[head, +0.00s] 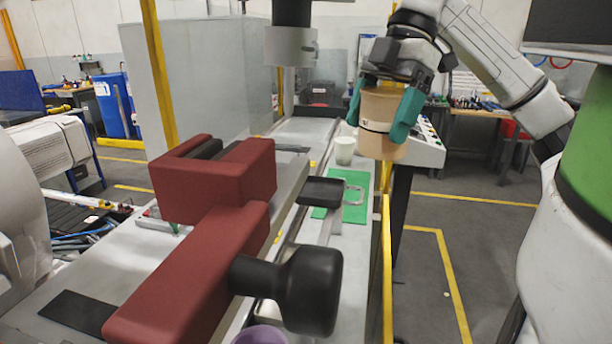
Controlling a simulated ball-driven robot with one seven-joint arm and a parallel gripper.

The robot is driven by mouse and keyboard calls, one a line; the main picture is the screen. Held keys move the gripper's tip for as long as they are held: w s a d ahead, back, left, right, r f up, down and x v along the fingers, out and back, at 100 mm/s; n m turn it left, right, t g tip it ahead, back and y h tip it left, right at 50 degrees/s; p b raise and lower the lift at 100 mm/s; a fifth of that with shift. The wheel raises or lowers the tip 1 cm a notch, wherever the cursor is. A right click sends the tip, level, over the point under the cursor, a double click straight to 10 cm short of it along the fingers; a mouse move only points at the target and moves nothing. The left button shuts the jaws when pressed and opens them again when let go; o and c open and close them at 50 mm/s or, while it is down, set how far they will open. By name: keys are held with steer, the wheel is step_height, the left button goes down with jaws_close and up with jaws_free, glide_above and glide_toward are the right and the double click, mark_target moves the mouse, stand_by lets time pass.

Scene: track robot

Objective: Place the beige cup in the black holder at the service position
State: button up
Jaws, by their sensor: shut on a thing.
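The beige cup (382,146) is at the upper right of the head view, upright and in the air. My gripper (382,112) has its two teal fingers shut on the cup's sides. A dark band shows around the cup between the fingers. A flat black holder (322,191) is below and to the left of the cup, beside a green mat (354,212). A pale metal loop extends from its right side over the mat. The cup is clearly apart from the holder.
A small white cup (344,150) stands just left of the held cup. The large red machine part (190,265) with a black knob (308,290) fills the near left. A purple cup (258,335) shows at the bottom edge. Yellow-lined floor (440,260) at right is open.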

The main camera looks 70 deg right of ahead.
steer(key=w+d+f+p, duration=0.1)
steer(key=w+f, duration=0.2)
steer(key=w+d+f+p, duration=0.2)
steer(key=w+f, duration=0.2)
steer(key=w+d+f+p, duration=0.1)
steer(key=w+d+f, duration=0.1)
steer(key=w+f, duration=0.2)
steer(key=shift+f, duration=0.1)
steer(key=shift+s+d+f, duration=0.1)
steer(key=shift+f, duration=0.4)
steer(key=o, duration=0.9)
steer(key=shift+f, duration=0.1)
steer(key=b+v, duration=0.2)
steer(key=v, duration=1)
